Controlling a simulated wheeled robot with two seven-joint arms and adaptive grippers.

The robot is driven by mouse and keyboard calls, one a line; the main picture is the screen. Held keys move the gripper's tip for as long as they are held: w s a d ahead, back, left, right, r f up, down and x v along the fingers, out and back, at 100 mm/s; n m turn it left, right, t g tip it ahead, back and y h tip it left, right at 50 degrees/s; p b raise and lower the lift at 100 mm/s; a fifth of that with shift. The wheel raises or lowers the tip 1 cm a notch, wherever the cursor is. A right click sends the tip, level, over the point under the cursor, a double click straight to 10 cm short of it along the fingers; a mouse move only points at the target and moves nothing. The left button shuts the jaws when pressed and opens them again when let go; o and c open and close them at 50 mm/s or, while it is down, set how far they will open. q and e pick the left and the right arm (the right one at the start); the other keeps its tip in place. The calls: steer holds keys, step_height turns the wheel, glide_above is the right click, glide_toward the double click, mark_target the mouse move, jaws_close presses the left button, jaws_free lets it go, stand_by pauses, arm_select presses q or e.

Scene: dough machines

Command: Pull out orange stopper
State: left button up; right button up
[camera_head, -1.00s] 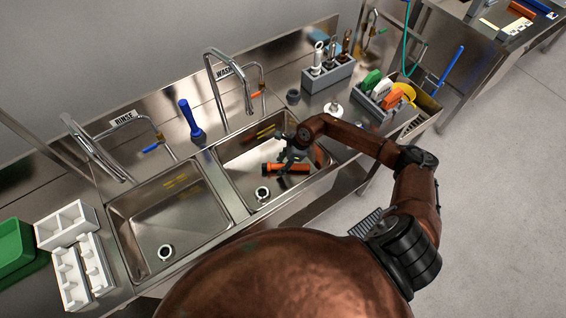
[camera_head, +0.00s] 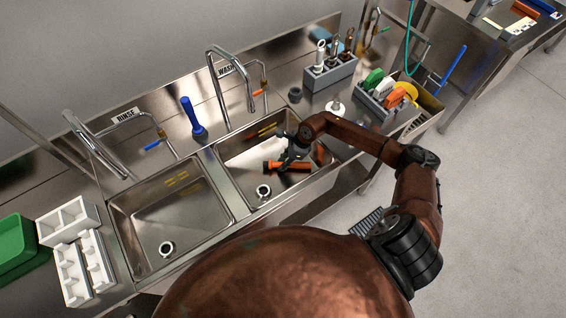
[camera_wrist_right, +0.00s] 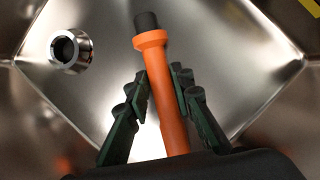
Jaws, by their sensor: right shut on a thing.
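The orange stopper (camera_head: 292,167) is a long orange rod with a wider collar and a black tip. It is in the wash sink (camera_head: 232,158), at the right of its drain (camera_head: 263,191). My right gripper (camera_head: 290,158) reaches down into this sink and is shut on the stopper. In the right wrist view, the stopper (camera_wrist_right: 167,90) runs between the dark green fingers of my right gripper (camera_wrist_right: 160,95), with collar and black tip beyond them. The drain hole (camera_wrist_right: 70,50) is open, and the tip is apart from it. My left gripper is not in view.
The rinse sink (camera_head: 122,210) is empty, at the left. Two curved faucets (camera_head: 213,85) stand behind the sinks. A blue-handled tool (camera_head: 192,117) is between them. Grey holders (camera_head: 330,75) with tools stand at the right, and white racks (camera_head: 72,222) at the left.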

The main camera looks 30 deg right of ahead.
jaws_close()
steer(key=shift+r, duration=0.4)
stand_by(0.4)
steer(key=shift+r+p, duration=1)
steer(key=shift+r, duration=0.3)
steer(key=shift+r+p, duration=0.45)
steer(key=shift+r, duration=0.4)
steer(key=shift+r+p, duration=1.2)
steer(key=shift+r, duration=1.1)
